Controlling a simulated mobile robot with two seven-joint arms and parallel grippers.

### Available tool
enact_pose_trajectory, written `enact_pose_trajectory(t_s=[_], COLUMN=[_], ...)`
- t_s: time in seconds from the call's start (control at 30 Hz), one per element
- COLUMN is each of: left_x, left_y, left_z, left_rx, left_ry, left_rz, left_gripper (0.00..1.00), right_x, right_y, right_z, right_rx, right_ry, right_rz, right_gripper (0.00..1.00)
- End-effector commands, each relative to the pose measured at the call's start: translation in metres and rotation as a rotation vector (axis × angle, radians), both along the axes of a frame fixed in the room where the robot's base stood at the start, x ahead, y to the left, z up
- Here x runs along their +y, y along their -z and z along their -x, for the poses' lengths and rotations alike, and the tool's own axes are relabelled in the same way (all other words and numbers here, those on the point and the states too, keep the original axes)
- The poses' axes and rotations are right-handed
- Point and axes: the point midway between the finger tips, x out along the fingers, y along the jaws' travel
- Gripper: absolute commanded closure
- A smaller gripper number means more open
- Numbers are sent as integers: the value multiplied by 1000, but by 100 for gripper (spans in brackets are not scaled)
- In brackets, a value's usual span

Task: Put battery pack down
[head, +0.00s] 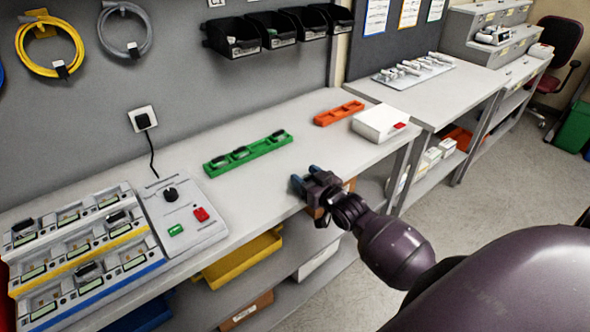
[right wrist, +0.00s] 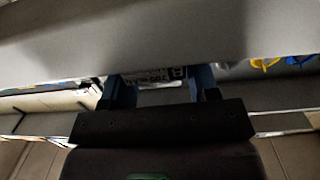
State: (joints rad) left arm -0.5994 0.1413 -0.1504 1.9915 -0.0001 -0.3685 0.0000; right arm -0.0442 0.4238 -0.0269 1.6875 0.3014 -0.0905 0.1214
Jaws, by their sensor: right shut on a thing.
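My right gripper (head: 308,180) is at the front edge of the long grey bench, to the right of and nearer than the green tray. It is shut on a battery pack (right wrist: 157,74), which shows in the right wrist view as a small dark thing with pale lettering between the blue fingertips (right wrist: 160,88). Most of the pack is hidden, and I cannot make it out in the head view. The green tray (head: 213,168) holds several dark packs. The orange tray (head: 339,113) behind it looks empty. My left gripper is not in view.
A white box (head: 380,122) stands right of the orange tray. Bare bench top (head: 305,143) lies between the green tray and the white box.

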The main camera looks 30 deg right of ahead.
Motion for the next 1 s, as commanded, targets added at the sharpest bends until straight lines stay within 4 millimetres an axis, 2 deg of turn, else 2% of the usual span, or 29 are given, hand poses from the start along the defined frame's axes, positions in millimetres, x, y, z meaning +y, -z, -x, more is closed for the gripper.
enact_pose_trajectory(t_s=[0.2, 0.47, 0.6, 0.93, 0.97, 1.0], left_x=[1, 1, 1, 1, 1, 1], left_y=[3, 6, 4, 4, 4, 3], left_z=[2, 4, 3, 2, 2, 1], left_rx=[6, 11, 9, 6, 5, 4], left_ry=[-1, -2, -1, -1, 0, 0], left_rz=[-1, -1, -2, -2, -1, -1], left_gripper=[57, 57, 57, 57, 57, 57], right_x=[1, 3, 2, 2, 2, 2], right_y=[0, 0, 6, 9, 9, 8], right_z=[-15, -50, -49, -49, -49, -49], right_rx=[-1, -1, 2, 1, 2, 2], right_ry=[0, 0, 0, 0, 0, 0], right_rz=[0, 0, 0, 0, 0, 0], right_gripper=[75, 75, 75, 75, 40, 34])
